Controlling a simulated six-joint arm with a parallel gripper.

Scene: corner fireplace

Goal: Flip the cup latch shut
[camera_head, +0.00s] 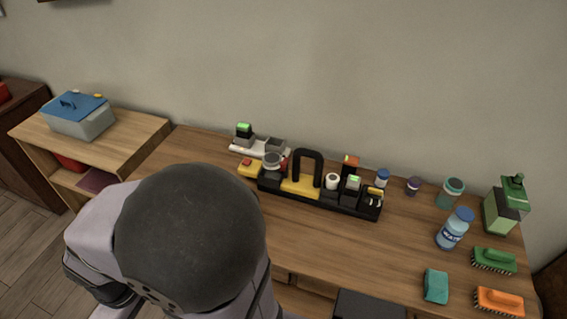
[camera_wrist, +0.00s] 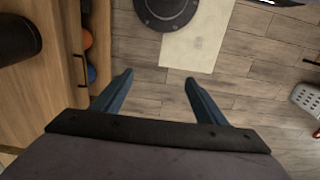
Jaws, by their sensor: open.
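In the head view, a black-based device (camera_head: 335,203) stands on the wooden table toward the wall. It carries a black arch handle (camera_head: 307,162) over a yellow block, a white cylinder (camera_head: 332,181), a grey round-topped part (camera_head: 272,161) and small blocks with green and orange tops. I cannot tell which part is the cup latch or whether it is open. My gripper (camera_wrist: 158,79) shows in the wrist view with its two blue fingers apart and nothing between them. It points down over the floor, away from the device. In the head view my arm hides it.
A blue-lidded grey box (camera_head: 82,122) sits on the left shelf unit. Bottles (camera_head: 455,229), a green dispenser (camera_head: 503,207), brushes (camera_head: 497,301) and a teal sponge (camera_head: 435,286) stand at the table's right. The table's middle front is mostly clear. A white basket (camera_wrist: 308,98) lies on the floor.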

